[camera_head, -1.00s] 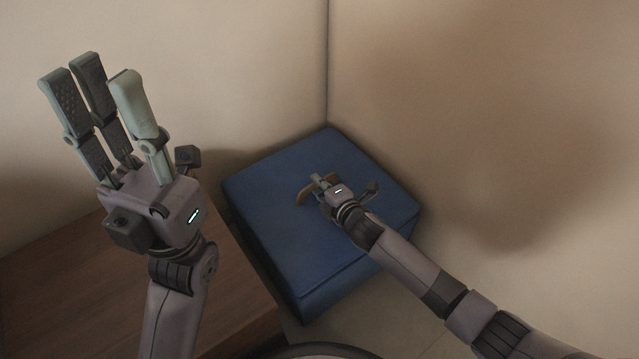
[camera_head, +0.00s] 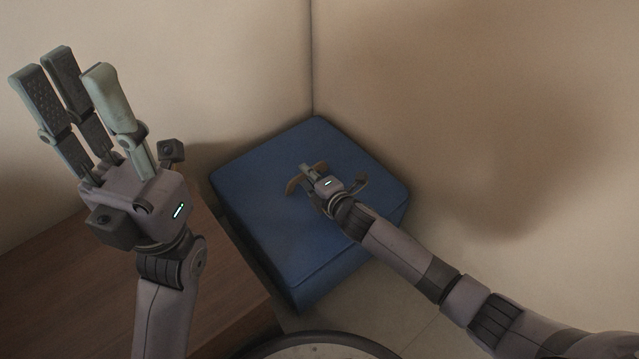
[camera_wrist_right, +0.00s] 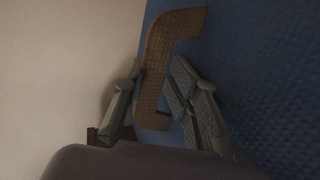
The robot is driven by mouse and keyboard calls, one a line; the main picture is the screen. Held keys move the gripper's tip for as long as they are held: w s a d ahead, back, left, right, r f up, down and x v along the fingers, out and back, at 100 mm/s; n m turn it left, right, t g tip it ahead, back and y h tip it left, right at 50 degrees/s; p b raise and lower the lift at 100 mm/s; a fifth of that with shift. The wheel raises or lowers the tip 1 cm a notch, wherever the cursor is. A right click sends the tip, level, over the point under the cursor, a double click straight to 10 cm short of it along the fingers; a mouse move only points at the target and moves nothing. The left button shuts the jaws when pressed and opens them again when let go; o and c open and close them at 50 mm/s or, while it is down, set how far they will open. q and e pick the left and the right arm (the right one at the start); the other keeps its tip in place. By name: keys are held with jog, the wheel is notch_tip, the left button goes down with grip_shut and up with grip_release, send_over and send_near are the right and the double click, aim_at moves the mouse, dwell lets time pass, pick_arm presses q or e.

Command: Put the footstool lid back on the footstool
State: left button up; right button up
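The blue footstool (camera_head: 330,288) stands in the wall corner, with its blue square lid (camera_head: 262,195) on top, seemingly level. A seam shows along the front edge; I cannot tell whether the lid is fully seated. The lid has a brown strap-like handle (camera_head: 294,184), which also shows in the right wrist view (camera_wrist_right: 160,62). My right gripper (camera_head: 308,178) is at the handle, its fingers (camera_wrist_right: 158,85) on both sides of it and seemingly closed on it. My left gripper (camera_head: 65,85) is raised, fingers up, spread and empty, left of the footstool.
A brown wooden surface (camera_head: 60,290) lies at the lower left, beside the footstool. Beige walls meet right behind the footstool. The rim of a round object (camera_head: 320,340) shows at the bottom edge. Some tiled floor (camera_head: 385,305) is bare at the front right.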

jog(key=v, duration=1.1)
jog(key=shift+s+d+r, duration=0.15)
